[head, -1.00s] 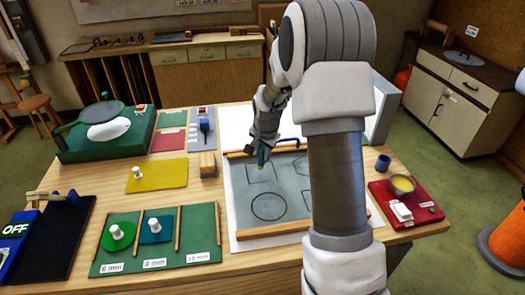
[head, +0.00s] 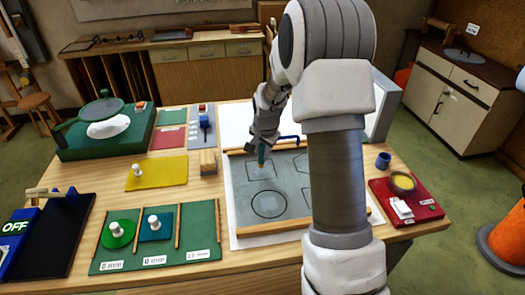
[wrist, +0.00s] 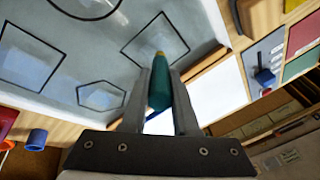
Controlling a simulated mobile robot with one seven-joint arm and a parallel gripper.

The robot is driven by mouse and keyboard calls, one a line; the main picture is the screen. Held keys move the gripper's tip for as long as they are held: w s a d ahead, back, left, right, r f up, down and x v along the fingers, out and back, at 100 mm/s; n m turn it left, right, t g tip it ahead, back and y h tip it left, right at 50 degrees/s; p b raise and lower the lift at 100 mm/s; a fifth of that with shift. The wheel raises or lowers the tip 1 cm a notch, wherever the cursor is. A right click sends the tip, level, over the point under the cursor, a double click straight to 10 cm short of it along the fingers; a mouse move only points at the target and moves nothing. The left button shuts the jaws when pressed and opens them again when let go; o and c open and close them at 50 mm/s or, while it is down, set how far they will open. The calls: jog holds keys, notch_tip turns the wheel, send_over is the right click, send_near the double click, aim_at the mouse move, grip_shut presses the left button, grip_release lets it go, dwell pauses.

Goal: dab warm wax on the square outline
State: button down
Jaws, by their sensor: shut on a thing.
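My gripper (wrist: 160,75) is shut on a teal stick-like tool (wrist: 160,92) with a yellowish tip. In the head view the tool (head: 262,154) points down over the far left part of the grey panel (head: 236,206). The square outline (wrist: 128,50) is black, with a paler patch inside, and looks like a diamond in the wrist view. In the head view the square outline (head: 249,173) lies just below the tool. A cup of yellow wax (head: 402,182) sits on a red base (head: 428,206).
A circle outline (head: 269,218) and a hexagon outline (wrist: 101,94) are also on the panel. Wooden strips (head: 262,232) edge it. My arm hides part of the panel.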

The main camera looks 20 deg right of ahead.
jog(key=shift+f+b, duration=0.5)
dwell(1.6)
jog(key=shift+r+p, duration=1.95)
jog(key=shift+r, duration=1.65)
